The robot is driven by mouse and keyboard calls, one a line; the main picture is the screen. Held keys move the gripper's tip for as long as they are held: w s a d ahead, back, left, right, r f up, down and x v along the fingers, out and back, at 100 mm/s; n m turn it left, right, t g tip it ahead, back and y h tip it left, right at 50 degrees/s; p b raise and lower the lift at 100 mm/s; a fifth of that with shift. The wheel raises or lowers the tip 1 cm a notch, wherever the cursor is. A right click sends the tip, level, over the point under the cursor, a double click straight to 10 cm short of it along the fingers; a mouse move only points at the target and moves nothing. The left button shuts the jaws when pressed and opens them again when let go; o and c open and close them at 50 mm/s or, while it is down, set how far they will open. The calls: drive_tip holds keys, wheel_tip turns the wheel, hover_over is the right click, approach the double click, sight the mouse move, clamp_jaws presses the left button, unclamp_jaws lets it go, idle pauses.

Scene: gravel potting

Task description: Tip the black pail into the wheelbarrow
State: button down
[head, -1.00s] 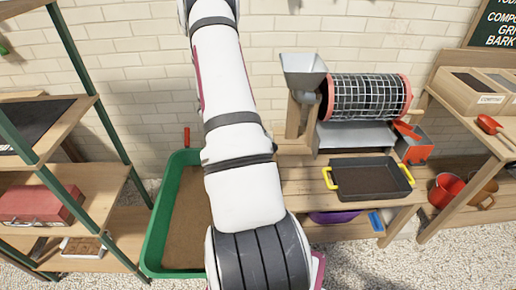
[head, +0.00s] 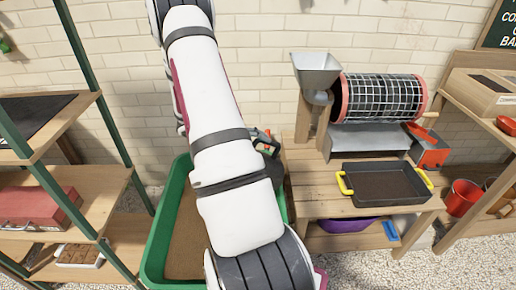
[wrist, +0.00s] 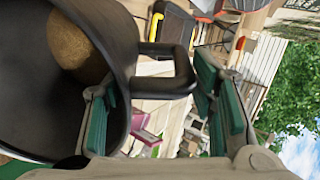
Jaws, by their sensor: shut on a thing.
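The black pail (wrist: 55,120) fills the left of the wrist view, its open mouth in sight. A rounded brown mass (wrist: 82,48) shows inside it. The pail's dark handle (wrist: 182,72) reaches between the green-padded fingers of my gripper (wrist: 165,108), which is shut on it. In the head view, my gripper (head: 265,141) shows only in part past the right side of my arm, above the wheelbarrow's far right side. The green wheelbarrow (head: 160,232) stands below my arm, with brown material inside. My arm hides its middle and part of its far end.
A wooden bench (head: 310,183) right of the wheelbarrow bears a black tray with yellow handles (head: 388,188) and a mesh drum sieve (head: 382,98). A grey hopper (head: 316,68) stands beside the drum. A green-posted shelf (head: 110,185) stands close on the left.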

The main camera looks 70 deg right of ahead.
drive_tip(key=w+a+f+g+h+b, duration=0.3)
drive_tip(key=w+a+g+h+b, duration=0.2)
drive_tip(key=w+a+b, duration=0.5)
drive_tip(key=w+g+b, duration=0.2)
drive_tip(key=w+b, duration=0.1)
drive_tip(key=b, duration=0.1)
drive_tip(key=shift+h, duration=0.3)
idle(0.9)
drive_tip(key=shift+a, duration=0.1)
idle(1.9)
